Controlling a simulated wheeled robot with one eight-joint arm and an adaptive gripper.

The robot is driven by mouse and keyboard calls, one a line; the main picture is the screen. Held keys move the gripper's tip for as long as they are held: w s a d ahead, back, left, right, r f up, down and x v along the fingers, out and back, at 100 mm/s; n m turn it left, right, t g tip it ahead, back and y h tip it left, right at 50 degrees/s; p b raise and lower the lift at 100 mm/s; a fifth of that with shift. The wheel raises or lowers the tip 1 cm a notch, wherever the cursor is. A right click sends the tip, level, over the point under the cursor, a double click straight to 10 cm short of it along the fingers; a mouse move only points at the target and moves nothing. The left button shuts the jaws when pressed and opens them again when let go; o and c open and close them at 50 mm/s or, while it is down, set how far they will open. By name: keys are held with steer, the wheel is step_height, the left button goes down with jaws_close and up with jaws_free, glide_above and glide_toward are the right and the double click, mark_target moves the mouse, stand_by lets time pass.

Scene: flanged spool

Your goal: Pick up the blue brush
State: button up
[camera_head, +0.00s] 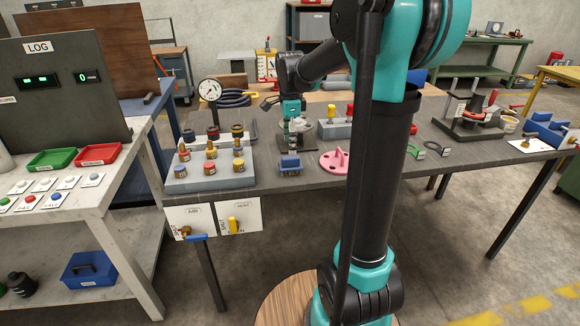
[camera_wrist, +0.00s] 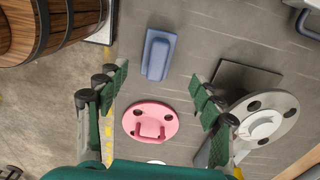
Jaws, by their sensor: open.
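The blue brush (camera_head: 290,165) lies on the dark table near its front edge. In the wrist view the brush (camera_wrist: 158,55) is a blue block with a narrower raised grip, lying beyond the fingertips and roughly midway between them. My gripper (camera_wrist: 161,84) is open, its two green ribbed fingers spread wide with nothing between them. In the head view my gripper (camera_head: 296,124) hangs over the table behind the brush, and its fingers are hard to make out.
A pink flanged disc with a handle (camera_wrist: 150,122) lies close to the brush. A pale flanged piece (camera_wrist: 270,117) is by the right finger. A grey block with several fittings (camera_head: 211,176) stands left of the brush. The table's front edge is near.

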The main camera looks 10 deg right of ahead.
mark_target(291, 157)
steer(key=shift+s+d+f, duration=0.1)
steer(key=shift+s+f, duration=0.05)
steer(key=shift+f, duration=4.2)
steer(key=c, duration=1.3)
step_height(291, 157, up, 20)
